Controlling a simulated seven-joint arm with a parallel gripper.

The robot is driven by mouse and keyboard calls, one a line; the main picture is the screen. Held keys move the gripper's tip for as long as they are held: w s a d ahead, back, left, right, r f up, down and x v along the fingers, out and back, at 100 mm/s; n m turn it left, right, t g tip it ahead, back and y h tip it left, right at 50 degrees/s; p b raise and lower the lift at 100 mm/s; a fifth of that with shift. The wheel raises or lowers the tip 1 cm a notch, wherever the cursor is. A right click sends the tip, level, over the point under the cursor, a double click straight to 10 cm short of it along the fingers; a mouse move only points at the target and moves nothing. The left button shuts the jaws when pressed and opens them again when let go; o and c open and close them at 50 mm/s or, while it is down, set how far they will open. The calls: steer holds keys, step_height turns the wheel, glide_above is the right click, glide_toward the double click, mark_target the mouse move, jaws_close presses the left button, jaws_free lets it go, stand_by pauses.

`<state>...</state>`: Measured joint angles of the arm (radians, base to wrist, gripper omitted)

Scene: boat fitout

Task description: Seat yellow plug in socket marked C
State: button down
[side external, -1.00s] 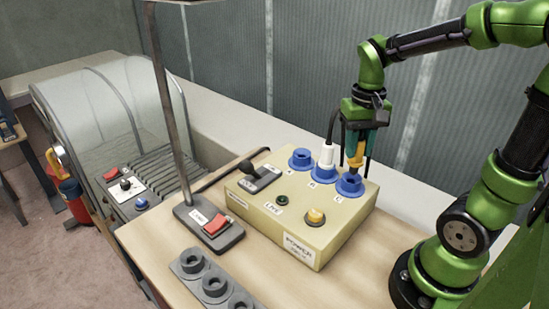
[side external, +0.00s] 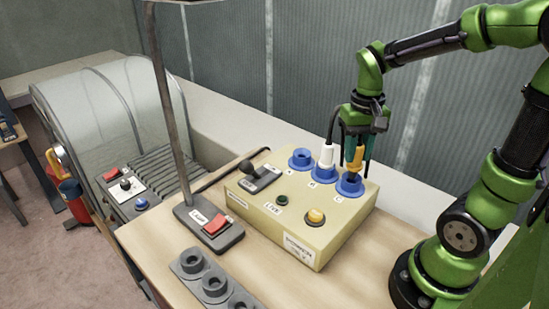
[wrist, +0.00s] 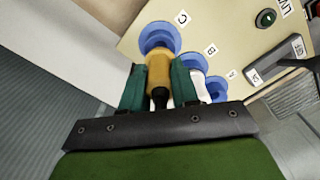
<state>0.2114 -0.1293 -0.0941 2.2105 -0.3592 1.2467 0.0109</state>
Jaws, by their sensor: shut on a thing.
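My gripper (side external: 356,153) is shut on the yellow plug (side external: 355,158), which stands roughly upright. The plug's lower end is at the blue socket marked C (side external: 350,185), the right-hand one of the row. In the wrist view the yellow plug (wrist: 158,68) sits between my two teal fingers, with its front end at the blue ring of socket C (wrist: 160,36), beside the C label. The ring hides how deep the plug sits. A white plug (side external: 327,156) with a dark cable stands in the middle socket, B (side external: 323,174). Socket A (side external: 301,159) looks empty.
The sockets are on a beige box (side external: 331,229) with a black lever (side external: 249,168), a green button and a yellow button (side external: 316,216). A lamp base with a red switch (side external: 216,226) and a grey holder with round wells (side external: 213,286) stand nearby.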

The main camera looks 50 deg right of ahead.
mark_target(356, 160)
steer(key=shift+f, duration=1.5)
steer(key=c, duration=0.8)
jaws_free()
step_height(356, 160, up, 17)
steer(key=shift+f, duration=0.1)
stand_by(0.6)
